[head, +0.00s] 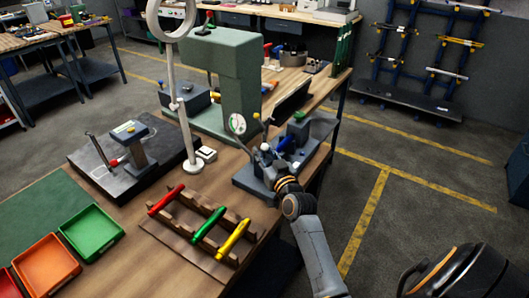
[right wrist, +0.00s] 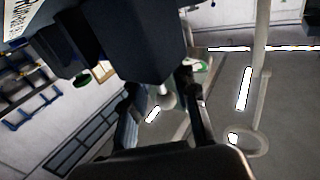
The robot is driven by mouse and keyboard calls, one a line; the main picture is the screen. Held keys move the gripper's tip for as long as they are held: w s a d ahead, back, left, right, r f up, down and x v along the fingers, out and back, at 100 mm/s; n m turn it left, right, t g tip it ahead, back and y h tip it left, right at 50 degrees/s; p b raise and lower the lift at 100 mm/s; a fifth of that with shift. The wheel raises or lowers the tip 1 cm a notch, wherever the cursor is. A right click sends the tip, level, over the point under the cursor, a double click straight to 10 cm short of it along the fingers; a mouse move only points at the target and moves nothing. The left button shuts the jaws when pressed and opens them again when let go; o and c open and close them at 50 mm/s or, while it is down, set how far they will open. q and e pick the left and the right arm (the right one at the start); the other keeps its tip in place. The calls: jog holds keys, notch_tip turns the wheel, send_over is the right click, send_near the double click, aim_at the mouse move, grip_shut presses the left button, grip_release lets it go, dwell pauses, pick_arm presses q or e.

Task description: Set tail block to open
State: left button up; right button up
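A grey bench fixture (head: 262,182) stands on the right end of the wooden bench, with a dial gauge (head: 237,124) and a blue part (head: 286,143) on it. I cannot tell for sure which of its parts is the tail block. My right gripper (head: 272,160) is at this fixture, reaching in from the front right; its fingertips are hard to make out in the head view. In the right wrist view the right gripper's two fingers (right wrist: 162,100) stand apart, with a gap between them. A dark block (right wrist: 145,45) is close beyond them; contact is unclear. My left gripper is not in view.
A rack (head: 200,236) with red, green and yellow handled tools lies in front left of the fixture. A white ring-lamp post (head: 184,130) and a green machine (head: 225,85) stand behind. Green (head: 92,257) and orange trays lie front left.

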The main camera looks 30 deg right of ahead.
grip_shut()
jog(key=a+p, duration=0.1)
jog(key=s+a+p, duration=0.1)
jog(key=a, duration=0.1)
jog(key=shift+s+a+r, duration=0.1)
jog(key=shift+c, duration=0.8)
grip_release()
jog(key=shift+o, duration=0.8)
jog(key=shift+s+a, duration=0.1)
jog(key=shift+s, duration=0.05)
jog(key=shift+s, duration=0.15)
jog(key=s+a, duration=0.2)
jog(key=s, duration=0.9)
jog(key=shift+s+a, duration=0.2)
jog(key=shift+s, duration=0.1)
